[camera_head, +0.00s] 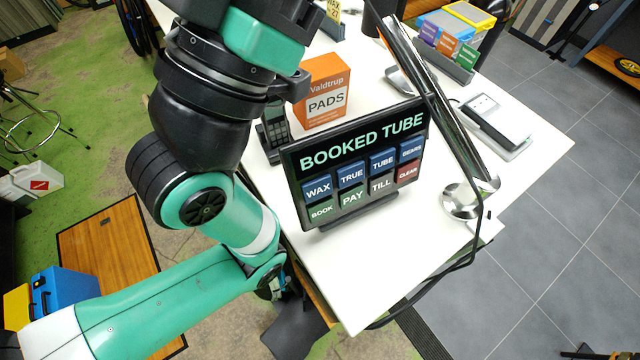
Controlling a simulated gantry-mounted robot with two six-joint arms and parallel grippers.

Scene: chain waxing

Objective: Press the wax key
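The dark terminal (375,205) stands tilted back on the white counter, facing me. Its display (362,140) reads "BOOKED TUBE". The blue wax key (318,187) is at the left end of its upper key row, beside the blue TRUE key (351,174). The wax key is uncovered, and nothing touches it. One of my green and black arms fills the left side of the view and passes left of the terminal. I make out no fingertips of either gripper in this view.
An orange pads box (326,92) and a dark handset (274,128) stand behind the terminal. A shiny metal post (440,100) leans close along its right side. A card reader (495,122) lies farther right. The white counter (350,270) is clear in front.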

